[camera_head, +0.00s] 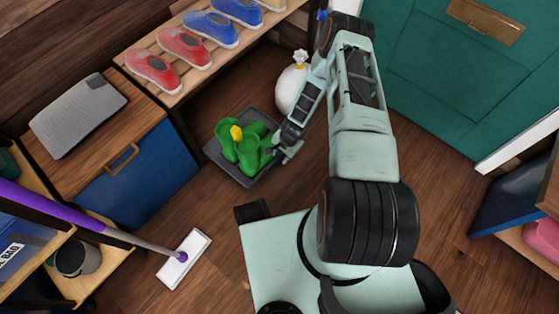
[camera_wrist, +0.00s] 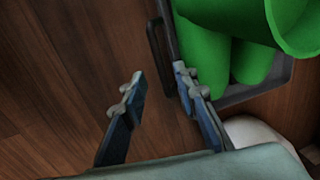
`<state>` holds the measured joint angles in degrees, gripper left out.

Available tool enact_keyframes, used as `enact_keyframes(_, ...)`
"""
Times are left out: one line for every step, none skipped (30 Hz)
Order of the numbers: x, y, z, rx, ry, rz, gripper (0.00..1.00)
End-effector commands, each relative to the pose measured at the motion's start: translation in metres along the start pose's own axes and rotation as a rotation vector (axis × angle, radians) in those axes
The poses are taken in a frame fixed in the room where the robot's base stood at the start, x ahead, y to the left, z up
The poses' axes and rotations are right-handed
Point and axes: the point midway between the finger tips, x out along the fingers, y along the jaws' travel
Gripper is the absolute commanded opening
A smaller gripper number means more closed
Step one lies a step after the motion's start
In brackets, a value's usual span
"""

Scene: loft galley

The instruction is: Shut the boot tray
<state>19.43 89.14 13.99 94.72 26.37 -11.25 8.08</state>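The boot tray (camera_head: 226,169) is a dark grey tray on the wooden floor, sticking out from under the shoe bench. Green boots (camera_head: 250,153) with a small yellow piece stand in it. In the wrist view, the boots (camera_wrist: 228,15) fill the upper right, and the grey tray edge (camera_wrist: 262,88) shows beside them. A dark bar handle (camera_wrist: 153,42) stands out from the tray's side. My gripper (camera_head: 284,156) is at the tray's right side in the head view. In the wrist view, my gripper (camera_wrist: 158,86) is open and empty, with the handle just beyond its fingertips.
The shoe bench (camera_head: 177,88) holds red and blue shoes. A white tied bag (camera_head: 292,87) stands near the tray and my arm. A blue-fronted cabinet (camera_head: 145,178) and a mop (camera_head: 184,258) are left. Floor lies open below the tray.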

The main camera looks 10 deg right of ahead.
Motion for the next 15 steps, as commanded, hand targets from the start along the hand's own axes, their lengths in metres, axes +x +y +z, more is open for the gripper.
enact_keyframes(0.015, 0.001, 0.001, -0.001, 0.0, 0.0, 0.27)
enact_keyframes(0.02, 0.001, 0.001, -0.001, 0.0, 0.001, 0.27)
enact_keyframes(0.025, 0.001, 0.0, -0.001, 0.0, 0.0, 0.27)
enact_keyframes(0.029, 0.001, 0.0, -0.001, 0.0, 0.0, 0.27)
enact_keyframes(0.033, 0.001, 0.0, -0.001, -0.001, 0.001, 0.27)
enact_keyframes(0.037, 0.001, 0.0, 0.0, -0.001, 0.001, 0.27)
enact_keyframes(0.04, 0.001, 0.0, 0.0, -0.001, 0.001, 0.27)
enact_keyframes(0.042, 0.0, 0.0, 0.0, 0.0, 0.0, 0.27)
enact_keyframes(0.043, 0.0, 0.0, -0.001, 0.0, 0.0, 0.27)
enact_keyframes(0.045, 0.0, 0.0, -0.001, 0.0, 0.0, 0.27)
enact_keyframes(0.045, 0.0, 0.0, -0.001, 0.0, 0.0, 0.27)
enact_keyframes(0.046, 0.0, 0.0, -0.001, 0.0, 0.001, 0.27)
enact_keyframes(0.046, 0.0, 0.0, -0.001, 0.0, 0.001, 0.27)
enact_keyframes(0.046, 0.0, 0.0, -0.001, 0.0, 0.0, 0.27)
enact_keyframes(0.046, 0.0, 0.0, -0.001, 0.0, 0.0, 0.27)
